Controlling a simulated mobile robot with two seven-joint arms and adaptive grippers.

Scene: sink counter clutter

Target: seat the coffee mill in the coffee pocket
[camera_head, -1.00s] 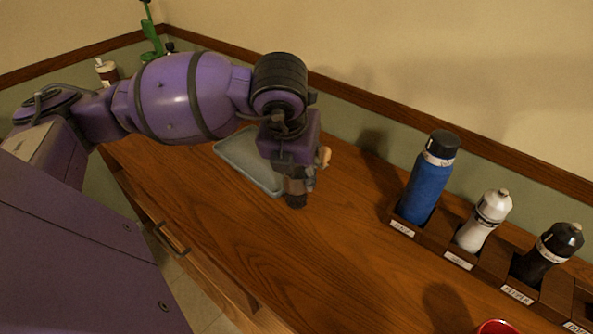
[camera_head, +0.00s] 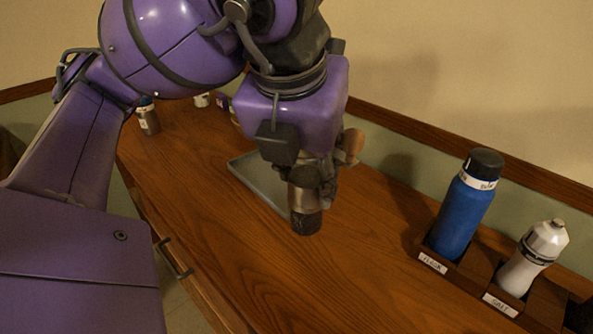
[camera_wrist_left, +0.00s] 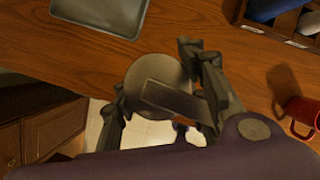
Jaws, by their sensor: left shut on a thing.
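My left gripper (camera_head: 318,178) is shut on the coffee mill (camera_head: 304,200), a metal cylinder with a dark lower end and a tan knob at its side. The mill hangs roughly upright over the wooden counter, in front of the grey tray; its exact height is unclear. In the left wrist view the mill (camera_wrist_left: 160,85) shows as a round grey top with a flat bar across it, between the fingers. The rack's visible pockets hold a blue bottle (camera_head: 463,210) and a white bottle (camera_head: 531,260), the latter above a SALT label. No coffee label is readable now. My right gripper is not in view.
The grey tray (camera_head: 246,174) lies behind the mill. A small metal container (camera_head: 148,118) stands at the far left. A red mug (camera_wrist_left: 303,112) shows at the right of the left wrist view. The counter (camera_head: 365,270) between mill and rack is clear.

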